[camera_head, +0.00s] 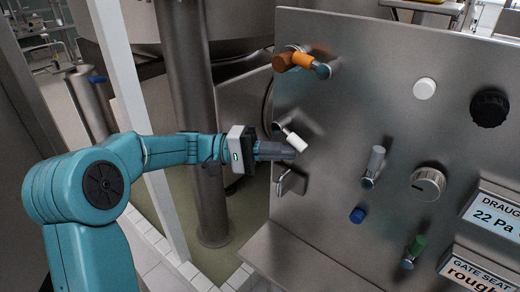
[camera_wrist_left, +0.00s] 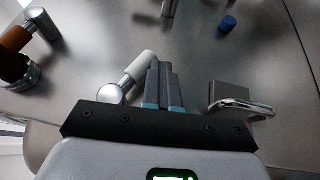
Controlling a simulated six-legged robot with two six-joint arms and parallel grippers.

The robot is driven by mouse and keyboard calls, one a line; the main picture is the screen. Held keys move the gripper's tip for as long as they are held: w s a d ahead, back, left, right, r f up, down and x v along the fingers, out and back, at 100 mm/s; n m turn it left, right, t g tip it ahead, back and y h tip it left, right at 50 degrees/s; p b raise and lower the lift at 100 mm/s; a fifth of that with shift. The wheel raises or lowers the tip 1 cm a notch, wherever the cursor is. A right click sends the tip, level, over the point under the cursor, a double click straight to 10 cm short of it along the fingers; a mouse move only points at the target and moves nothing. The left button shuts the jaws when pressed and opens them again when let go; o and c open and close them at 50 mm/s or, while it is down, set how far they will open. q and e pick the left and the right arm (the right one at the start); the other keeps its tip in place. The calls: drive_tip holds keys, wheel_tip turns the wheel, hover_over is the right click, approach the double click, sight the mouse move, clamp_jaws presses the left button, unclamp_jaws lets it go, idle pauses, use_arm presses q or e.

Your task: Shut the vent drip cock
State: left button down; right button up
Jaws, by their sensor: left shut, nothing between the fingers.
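A small cock with a white handle (camera_head: 294,138) sits on the left part of the steel panel, its handle slanting down to the right. No label is readable by it, so I cannot tell for sure that it is the vent drip cock. In the left wrist view its white handle (camera_wrist_left: 139,67) and round metal hub (camera_wrist_left: 110,94) lie just left of my fingers. My left gripper (camera_head: 291,151) is shut and empty, with its fingertips beside the handle; I cannot tell whether they touch it. It also shows in the left wrist view (camera_wrist_left: 160,68). My right gripper is out of view.
An orange-handled cock (camera_head: 296,61) is above, and a metal bracket-like fitting (camera_head: 290,182) is just below my gripper. A grey-handled cock (camera_head: 375,160), blue knob (camera_head: 357,215) and green-handled cock (camera_head: 416,246) are to the right. A steel post (camera_head: 190,110) stands behind my forearm.

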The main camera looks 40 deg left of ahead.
use_arm(q)
drive_tip(key=shift+d+r+n+h+b, duration=0.45)
drive_tip(key=shift+d+b, duration=0.2)
drive_tip(key=shift+b, duration=0.25)
drive_tip(key=shift+r, duration=0.15)
drive_tip(key=shift+d, duration=0.1)
